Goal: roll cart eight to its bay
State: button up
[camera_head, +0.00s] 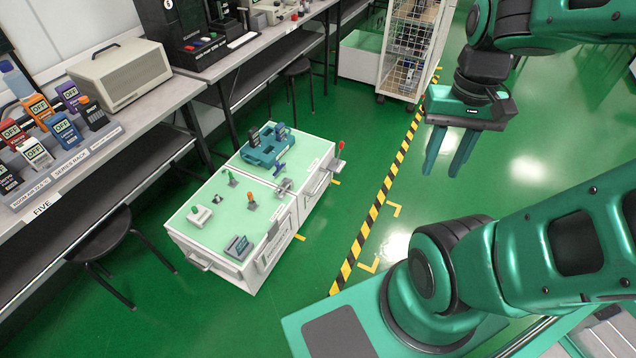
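Two low white carts with pale green tops stand side by side on the green floor, touching or nearly so: a nearer cart (212,226) and a farther cart (303,151). Each has a handle on its end, and a red-knobbed lever (340,150) stands at the farther cart's right end. Their labels are too small to read, so I cannot tell which is cart eight. Yellow corner marks (394,209) on the floor outline an empty bay right of the carts, beyond the striped line. My gripper (449,168) is open and empty, hanging above the floor to the right of the carts.
A black-yellow striped line (378,203) crosses the floor between the carts and me. A bench (95,150) with testers, and a stool (110,235), are on the left. A wire cage trolley (408,50) stands at the back. The floor on the right is clear.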

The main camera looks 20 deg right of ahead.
aim_at(311, 164)
jog(key=u, duration=0.05)
jog(key=i, duration=1)
jog(key=z, duration=0.05)
